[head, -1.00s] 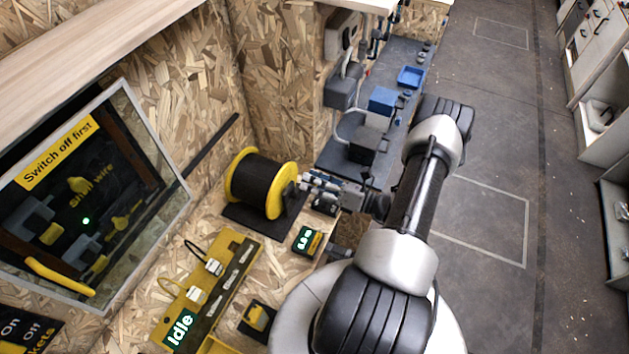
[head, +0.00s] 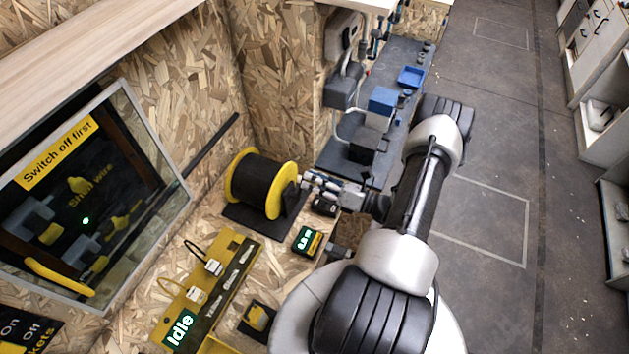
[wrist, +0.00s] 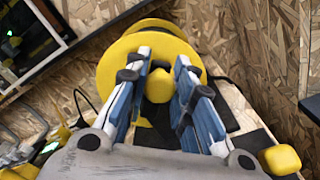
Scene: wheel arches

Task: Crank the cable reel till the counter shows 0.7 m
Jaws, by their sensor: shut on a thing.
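The cable reel (head: 254,184) is a black drum with yellow flanges on a dark base, on the wooden worktop. Its yellow flange (wrist: 108,72) faces me in the wrist view. My gripper (head: 308,184) reaches the reel's right side; in the wrist view my gripper (wrist: 160,78) is shut on a yellow crank knob (wrist: 158,85) in front of the flange. The crank arm is mostly hidden by the fingers. The counter (head: 306,241) is a small box with a green lit display in front of the reel; its digits are too small to read surely.
A yellow panel with an "Idle" display (head: 181,329) and plugs lies at the front left. A glazed cabinet (head: 90,200) marked "Switch off first" stands at the left. A blue-grey bench (head: 412,54) with several tools is behind. Open floor (head: 490,130) lies to the right.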

